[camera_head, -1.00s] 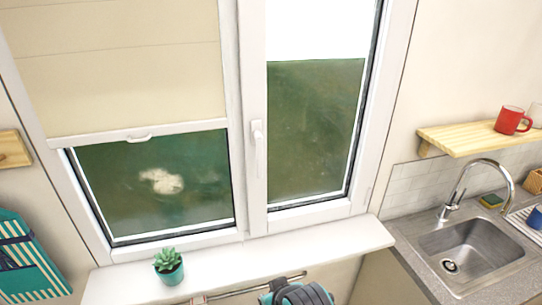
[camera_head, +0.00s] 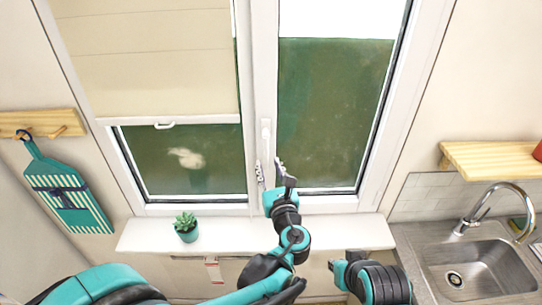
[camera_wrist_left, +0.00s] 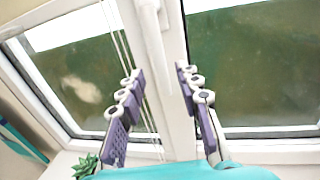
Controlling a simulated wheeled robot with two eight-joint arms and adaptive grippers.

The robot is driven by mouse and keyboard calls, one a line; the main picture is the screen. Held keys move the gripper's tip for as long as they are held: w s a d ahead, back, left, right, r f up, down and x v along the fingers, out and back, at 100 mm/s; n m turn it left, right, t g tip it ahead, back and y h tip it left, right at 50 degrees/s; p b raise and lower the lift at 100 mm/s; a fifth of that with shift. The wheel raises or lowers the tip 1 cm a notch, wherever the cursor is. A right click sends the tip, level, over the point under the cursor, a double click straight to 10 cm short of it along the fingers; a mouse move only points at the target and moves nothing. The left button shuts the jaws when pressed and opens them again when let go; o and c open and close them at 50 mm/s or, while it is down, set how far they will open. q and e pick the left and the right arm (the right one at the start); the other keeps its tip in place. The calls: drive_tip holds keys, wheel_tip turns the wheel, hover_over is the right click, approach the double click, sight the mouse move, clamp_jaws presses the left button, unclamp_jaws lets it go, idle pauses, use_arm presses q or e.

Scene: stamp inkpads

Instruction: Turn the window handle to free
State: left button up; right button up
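The white window handle (camera_head: 266,132) is on the middle frame post of the window and hangs straight down. In the left wrist view, the handle (camera_wrist_left: 154,45) runs down from the top edge toward the gap between my fingers. My left gripper (camera_head: 270,172) is just below and in front of the handle in the head view. Its two purple-padded fingers are spread apart in the left wrist view (camera_wrist_left: 160,78), with a clear gap on both sides of the handle. No contact with the handle shows.
A small succulent in a teal pot (camera_head: 187,229) stands on the white sill (camera_head: 345,233). A beige blind (camera_head: 150,60) covers the upper left pane. A sink (camera_head: 465,270) with a tap is at right. A teal cutting board (camera_head: 65,190) hangs at left.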

sight(267, 159)
use_arm(q)
drive_tip(key=w, duration=0.4)
drive_tip(key=shift+a, duration=0.2)
drive_tip(key=shift+w+a, duration=0.2)
drive_tip(key=shift+w, duration=0.2)
clamp_jaws()
